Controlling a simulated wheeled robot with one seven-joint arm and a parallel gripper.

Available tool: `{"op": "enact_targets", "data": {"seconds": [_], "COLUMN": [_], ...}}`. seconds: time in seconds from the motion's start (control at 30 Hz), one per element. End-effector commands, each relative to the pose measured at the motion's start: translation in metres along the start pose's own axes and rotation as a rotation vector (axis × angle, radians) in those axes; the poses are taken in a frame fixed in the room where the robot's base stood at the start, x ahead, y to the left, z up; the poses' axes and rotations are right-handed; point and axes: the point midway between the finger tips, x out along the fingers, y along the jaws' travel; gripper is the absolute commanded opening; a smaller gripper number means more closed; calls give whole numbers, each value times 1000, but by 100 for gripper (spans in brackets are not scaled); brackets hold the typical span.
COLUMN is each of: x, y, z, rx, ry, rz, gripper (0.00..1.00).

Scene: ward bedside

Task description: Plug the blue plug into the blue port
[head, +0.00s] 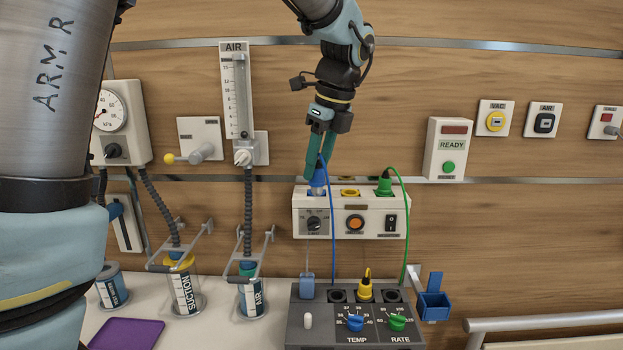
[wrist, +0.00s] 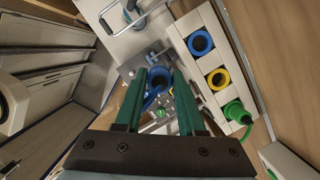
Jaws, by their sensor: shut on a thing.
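My gripper (head: 320,165) is shut on the blue plug (head: 318,180), which hangs below the green fingers. In the wrist view the plug (wrist: 157,78) sits between the fingertips, with its blue cable beside it. The blue port (head: 311,193) is on the top of the white wall box, at its left end. In the head view the plug overlaps the port and partly hides it. In the wrist view the blue port (wrist: 200,43) is empty, and the plug is apart from it, to its lower left.
The white box (head: 372,222) also has an empty yellow port (head: 350,193) and a green plug (head: 384,186) seated in its right port. The blue cable (head: 332,215) runs down past the box. A grey console (head: 340,340) stands below. Suction and air jars (head: 185,293) stand left.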

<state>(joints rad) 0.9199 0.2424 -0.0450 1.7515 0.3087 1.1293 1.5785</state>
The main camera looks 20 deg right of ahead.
Motion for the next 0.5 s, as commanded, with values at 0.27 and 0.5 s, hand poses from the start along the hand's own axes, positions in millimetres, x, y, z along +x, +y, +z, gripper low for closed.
{"op": "enact_targets", "data": {"seconds": [0.27,0.5], "x": [1,8], "y": [-11,-29], "z": [8,21], "rx": [-12,-11], "ry": [0,0], "rz": [5,5], "gripper": [0,0]}}
